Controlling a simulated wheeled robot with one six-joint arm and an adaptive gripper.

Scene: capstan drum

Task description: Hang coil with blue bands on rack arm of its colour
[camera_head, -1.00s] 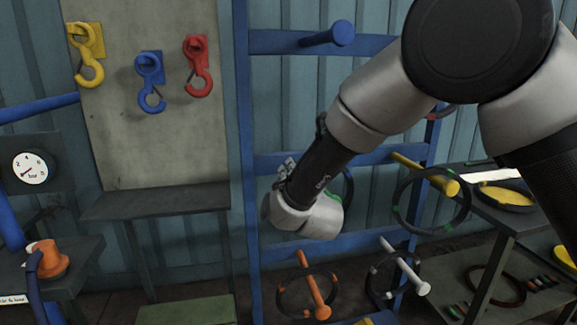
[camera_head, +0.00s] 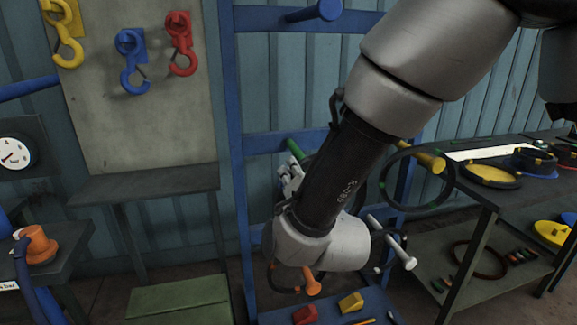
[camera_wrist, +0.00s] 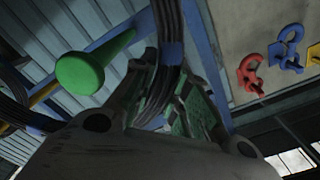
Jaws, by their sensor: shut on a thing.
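My gripper (camera_wrist: 172,105) is shut on a dark coil (camera_wrist: 170,25) with a blue band, which rises from between the fingers in the wrist view. In the head view my gripper (camera_head: 290,182) is partly hidden by my wrist, and the held coil cannot be made out clearly. The blue rack (camera_head: 232,150) has a blue arm (camera_head: 325,10) at its top, bare where it shows and above my gripper. A green arm (camera_head: 294,148) is just above my gripper; its round end (camera_wrist: 80,72) is left of the held coil in the wrist view.
A coil with green bands (camera_head: 384,180) hangs on the yellow arm (camera_head: 430,160). The orange arm (camera_head: 312,284) and white arm (camera_head: 402,256) are lower, with dark coils around them. A table (camera_head: 470,190) stands right. Coloured hooks (camera_head: 130,62) hang on a board at left.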

